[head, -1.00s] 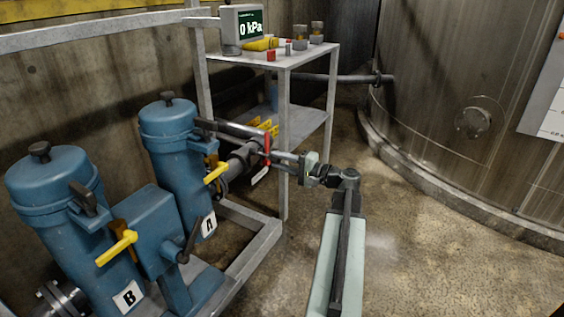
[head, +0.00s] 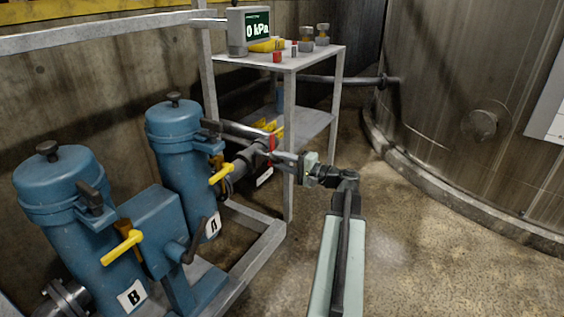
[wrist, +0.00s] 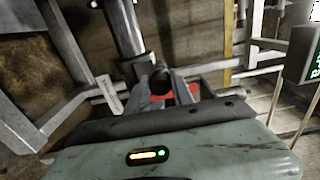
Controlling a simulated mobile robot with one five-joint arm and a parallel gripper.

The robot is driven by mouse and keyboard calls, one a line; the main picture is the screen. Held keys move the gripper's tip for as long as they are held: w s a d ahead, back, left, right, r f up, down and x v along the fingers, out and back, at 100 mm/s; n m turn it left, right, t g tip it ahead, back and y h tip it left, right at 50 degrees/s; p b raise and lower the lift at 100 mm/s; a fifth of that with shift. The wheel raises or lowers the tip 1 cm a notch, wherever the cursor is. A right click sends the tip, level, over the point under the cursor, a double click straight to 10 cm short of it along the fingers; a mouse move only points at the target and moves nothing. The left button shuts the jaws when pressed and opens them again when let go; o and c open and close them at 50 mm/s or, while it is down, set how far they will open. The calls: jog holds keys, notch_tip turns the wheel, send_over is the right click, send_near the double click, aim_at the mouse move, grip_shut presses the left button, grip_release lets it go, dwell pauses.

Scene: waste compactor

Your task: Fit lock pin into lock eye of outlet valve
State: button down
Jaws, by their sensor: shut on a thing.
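My gripper (head: 276,160) is at the outlet pipe of filter A, in the middle of the head view. Its fingers are shut on a small, mostly hidden thing, taken to be the lock pin. In the wrist view a dark round part (wrist: 161,82) shows between the fingertips (wrist: 160,76). A red part (head: 270,143), apparently the outlet valve's handle, stands just beyond the fingertips. Red also shows behind the fingers in the wrist view. A white tag (head: 264,177) hangs just below the fingertips. The lock eye cannot be made out, nor whether the pin touches it.
Blue filter housings A (head: 178,140) and B (head: 65,200) with yellow levers stand at left. A grey shelf (head: 325,52) with a pressure display (head: 249,31) reading 0 kPa stands behind. A large steel tank (head: 460,90) is at right. The floor between is clear.

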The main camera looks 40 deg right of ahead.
jog(key=shift+x, duration=1.25)
jog(key=c, duration=1)
grip_release()
jog(key=shift+c, duration=0.2)
jog(key=shift+c, duration=0.3)
jog(key=shift+v, duration=3.55)
